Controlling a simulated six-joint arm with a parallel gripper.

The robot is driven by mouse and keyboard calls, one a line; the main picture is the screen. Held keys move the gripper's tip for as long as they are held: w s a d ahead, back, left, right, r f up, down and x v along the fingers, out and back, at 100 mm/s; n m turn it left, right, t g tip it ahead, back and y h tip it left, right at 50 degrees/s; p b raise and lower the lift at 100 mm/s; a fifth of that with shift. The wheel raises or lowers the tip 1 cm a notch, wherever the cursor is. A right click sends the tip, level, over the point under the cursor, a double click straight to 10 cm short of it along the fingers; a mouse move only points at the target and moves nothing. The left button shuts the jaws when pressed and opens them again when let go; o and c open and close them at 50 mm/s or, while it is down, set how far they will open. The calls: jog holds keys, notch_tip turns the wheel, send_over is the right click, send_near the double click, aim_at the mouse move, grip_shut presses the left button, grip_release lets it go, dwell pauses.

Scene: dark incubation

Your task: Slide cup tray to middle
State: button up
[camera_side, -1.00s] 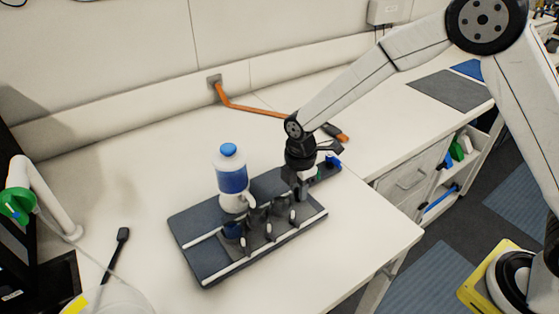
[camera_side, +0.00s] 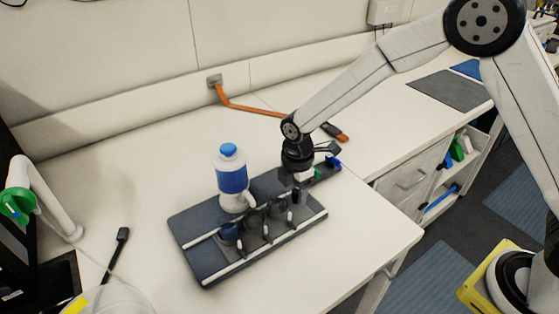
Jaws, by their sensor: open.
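The cup tray (camera_side: 196,263) is a dark grey board with white strips, lying flat on the white bench. A blue and white bottle with a blue cap (camera_side: 231,178) stands on it. Several small dark cups (camera_side: 254,217) sit in a row along its front part, one of them bluish (camera_side: 229,233) at the left. My gripper (camera_side: 299,192) points down over the right part of the tray, close to the right end of the cup row. Its fingertips are small and dark against the tray, and whether they touch it is unclear.
A dark stick-like tool (camera_side: 118,250), a clear round container (camera_side: 112,300) and a white tap with a green knob (camera_side: 22,203) are at the left. The bench front right of the tray is clear.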

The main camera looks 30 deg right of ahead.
jog(key=shift+d, duration=0.1)
jog(key=shift+d, duration=2.9)
jog(key=shift+w+r, duration=0.1)
notch_tip(320, 180, up, 4)
jog(key=shift+r, duration=0.2)
